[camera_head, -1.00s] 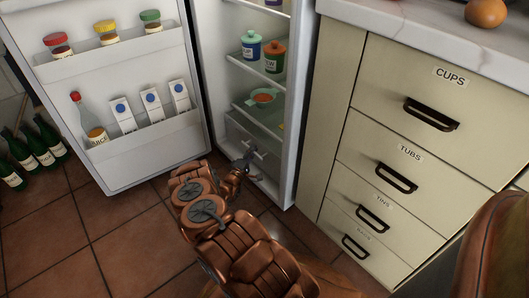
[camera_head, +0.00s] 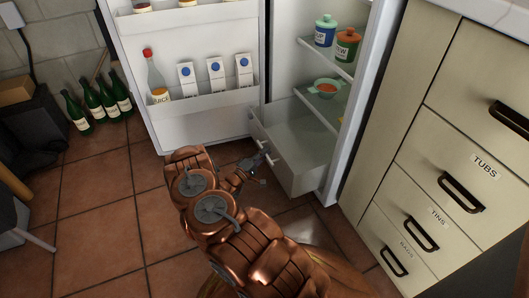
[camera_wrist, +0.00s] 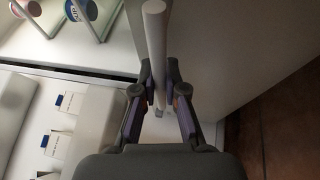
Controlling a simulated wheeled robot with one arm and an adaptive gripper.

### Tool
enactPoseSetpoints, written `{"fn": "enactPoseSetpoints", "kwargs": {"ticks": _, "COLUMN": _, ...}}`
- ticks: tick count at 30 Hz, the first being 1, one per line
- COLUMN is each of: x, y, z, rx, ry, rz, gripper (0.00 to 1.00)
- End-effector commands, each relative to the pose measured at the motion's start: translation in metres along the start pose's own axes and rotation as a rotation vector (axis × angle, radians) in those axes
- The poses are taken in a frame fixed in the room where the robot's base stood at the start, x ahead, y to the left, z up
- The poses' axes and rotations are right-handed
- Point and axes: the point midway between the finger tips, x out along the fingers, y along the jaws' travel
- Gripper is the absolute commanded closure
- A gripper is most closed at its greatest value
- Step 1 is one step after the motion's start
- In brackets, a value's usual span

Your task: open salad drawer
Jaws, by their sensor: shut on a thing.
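The white salad drawer (camera_head: 308,172) sits at the bottom of the open fridge in the head view. It is pulled well out and its empty-looking inside shows from above. Its pale bar handle (camera_head: 269,157) is on the front panel. My gripper (camera_head: 258,168) is at this handle, low in front of the fridge. In the wrist view the handle (camera_wrist: 155,38) runs as a light bar between the fingers of my gripper (camera_wrist: 158,100), which is shut on it. The exact finger contact is partly hidden.
The fridge door (camera_head: 205,118) stands open on the left, with cartons and a bottle on its shelf. A cabinet with closed drawers (camera_head: 440,160) stands right. Green bottles (camera_head: 95,103) are by the wall. Tiled floor (camera_head: 95,215) is clear at left.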

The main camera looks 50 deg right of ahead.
Motion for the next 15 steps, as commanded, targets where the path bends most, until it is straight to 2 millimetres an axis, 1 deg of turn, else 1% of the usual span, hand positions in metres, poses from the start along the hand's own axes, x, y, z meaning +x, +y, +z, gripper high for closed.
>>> {"fn": "enactPoseSetpoints", "kwargs": {"ticks": 10, "x": 0.0, "y": 0.0003, "z": -0.0012, "rx": 0.001, "ry": 0.002, "rz": 0.0, "gripper": 1.0}}
{"fn": "enactPoseSetpoints", "kwargs": {"ticks": 11, "x": 0.0001, "y": 0.0003, "z": -0.0012, "rx": 0.001, "ry": 0.002, "rz": 0.0, "gripper": 0.88}}
{"fn": "enactPoseSetpoints", "kwargs": {"ticks": 15, "x": 0.0005, "y": 0.0001, "z": -0.0006, "rx": 0.0, "ry": 0.0, "rz": 0.0, "gripper": 0.74}}
